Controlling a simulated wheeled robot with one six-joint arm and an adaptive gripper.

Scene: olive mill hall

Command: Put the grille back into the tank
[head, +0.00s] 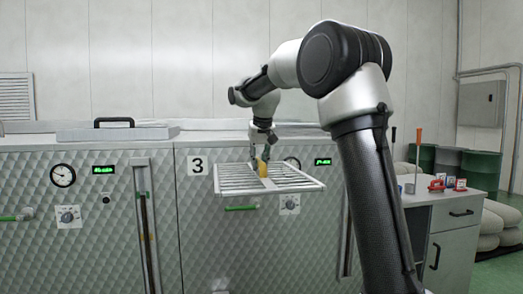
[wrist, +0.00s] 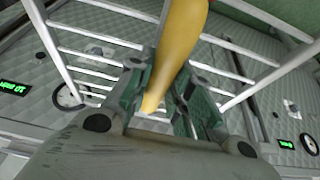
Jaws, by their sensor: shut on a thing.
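The grille (head: 293,188) is a pale metal frame with parallel bars and a yellow upright handle (head: 263,167). It hangs roughly level in front of the quilted metal tank marked 3 (head: 225,262), a little below the tank's top edge. My gripper (head: 262,157) is shut on the yellow handle from above. In the wrist view the handle (wrist: 185,38) runs between my fingers (wrist: 166,85), with the white bars of the grille (wrist: 88,57) around it. The inside of the tank does not show in either view.
A flat lid (head: 82,134) with a black handle lies on top at the left. At the right stands a grey cabinet (head: 447,231) with small red items and an orange-handled tool (head: 418,148) on it. Green drums (head: 480,168) and pale sacks (head: 497,224) are behind.

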